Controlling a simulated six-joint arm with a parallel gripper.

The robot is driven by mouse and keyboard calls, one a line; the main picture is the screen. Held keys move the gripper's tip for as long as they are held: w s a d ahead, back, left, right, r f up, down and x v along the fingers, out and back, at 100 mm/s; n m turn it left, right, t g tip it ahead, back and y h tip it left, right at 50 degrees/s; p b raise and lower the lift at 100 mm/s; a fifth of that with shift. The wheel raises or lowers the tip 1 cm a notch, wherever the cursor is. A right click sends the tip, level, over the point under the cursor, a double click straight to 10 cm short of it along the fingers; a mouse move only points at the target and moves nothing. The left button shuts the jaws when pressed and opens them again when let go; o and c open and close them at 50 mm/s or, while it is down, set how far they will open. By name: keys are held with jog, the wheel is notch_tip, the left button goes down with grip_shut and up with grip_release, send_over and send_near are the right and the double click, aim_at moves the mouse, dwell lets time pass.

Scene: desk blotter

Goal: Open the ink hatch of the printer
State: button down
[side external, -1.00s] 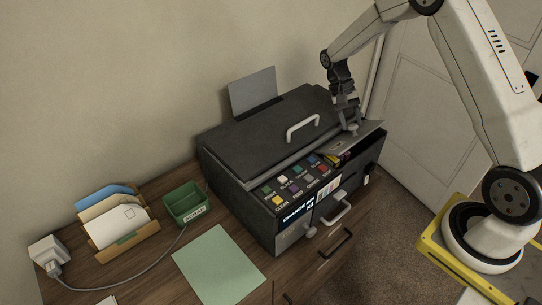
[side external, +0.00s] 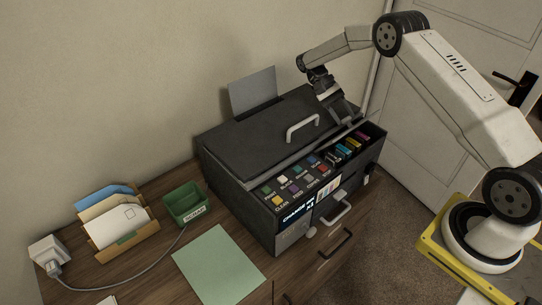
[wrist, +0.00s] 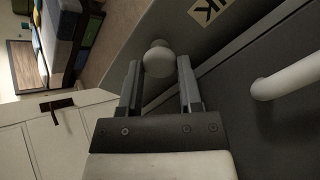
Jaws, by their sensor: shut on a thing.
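The printer (side external: 225,151) is a dark box on the wooden desk. Its ink hatch (side external: 348,130) is a flat grey panel at the right end of the top, tilted up steeply. Coloured ink cartridges (side external: 350,147) show in the opening in front of it. In the wrist view, my gripper (wrist: 158,68) is shut on a pale round knob (wrist: 158,57) on the hatch, with a finger on each side. Part of a label ending in "K" (wrist: 213,9) shows beyond the knob. In the side view, my gripper (side external: 339,121) is above the right end of the printer, and the knob is hidden there.
A white handle (side external: 303,127) stands on the large lid left of the hatch. Coloured buttons (side external: 296,186) line the front panel. A green tray (side external: 186,204), a letter holder (side external: 118,222) and a green sheet (side external: 219,262) lie left. A door (side external: 430,140) stands behind.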

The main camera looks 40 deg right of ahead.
dwell(0.3)
jog(key=shift+c, duration=1.3)
grip_release()
jog(key=shift+r, duration=1.45)
jog(key=shift+s+r, duration=0.15)
jog(key=shift+r, duration=0.2)
jog(key=s+r, duration=0.1)
jog(key=r, duration=0.1)
jog(key=s+a+r, duration=0.1)
jog(key=s+r, duration=0.2)
jog(key=s, duration=0.1)
jog(key=shift+a+r, duration=0.25)
jog(key=shift+r, duration=0.15)
jog(key=s+a+r, duration=0.2)
jog(key=s+r, duration=0.1)
jog(key=s, duration=0.5)
jog(key=shift+a+r, duration=0.15)
jog(key=shift+r, duration=0.15)
